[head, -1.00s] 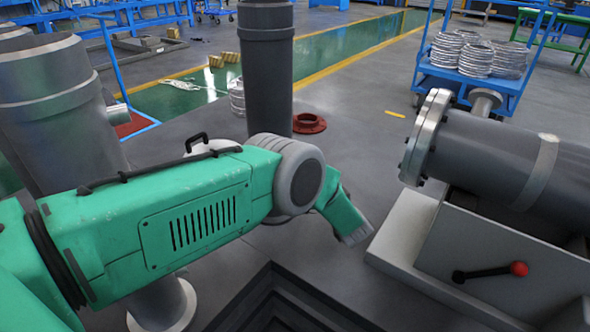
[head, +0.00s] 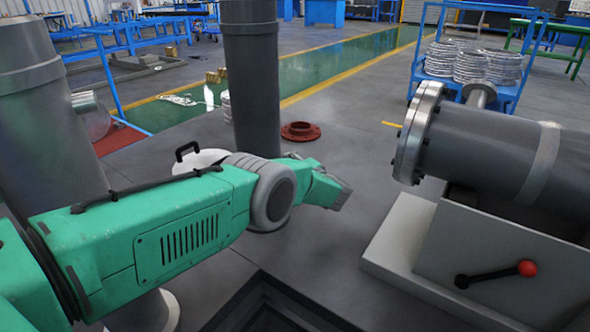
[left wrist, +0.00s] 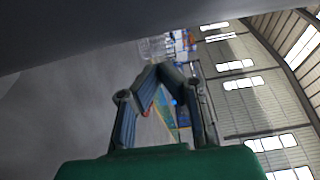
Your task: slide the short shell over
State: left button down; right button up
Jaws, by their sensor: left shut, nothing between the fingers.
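A dark grey flanged shell (head: 490,150) lies level on a pale grey stand (head: 400,240) at the right of the head view. Its bolted metal flange (head: 415,135) faces left, toward my left gripper. I cannot tell if this is the short shell. My left gripper (head: 345,195) is left of the flange and a little lower, apart from it in the picture. In the left wrist view its fingers (left wrist: 158,70) meet at the tips with nothing between them. A dark grey surface (left wrist: 120,30) fills the top of that view. My right gripper is not in view.
A lever with a red knob (head: 527,268) is on the stand's front. An upright dark pipe (head: 252,90) and a red flange ring (head: 300,131) stand behind my arm. A blue cart (head: 505,100) with metal rings is behind the shell. Floor between gripper and stand is clear.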

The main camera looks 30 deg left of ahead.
pick_arm(q)
jog(key=shift+s+a+r, duration=0.15)
jog(key=shift+s, duration=1.8)
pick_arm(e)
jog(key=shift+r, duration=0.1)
pick_arm(q)
jog(key=shift+a, duration=0.1)
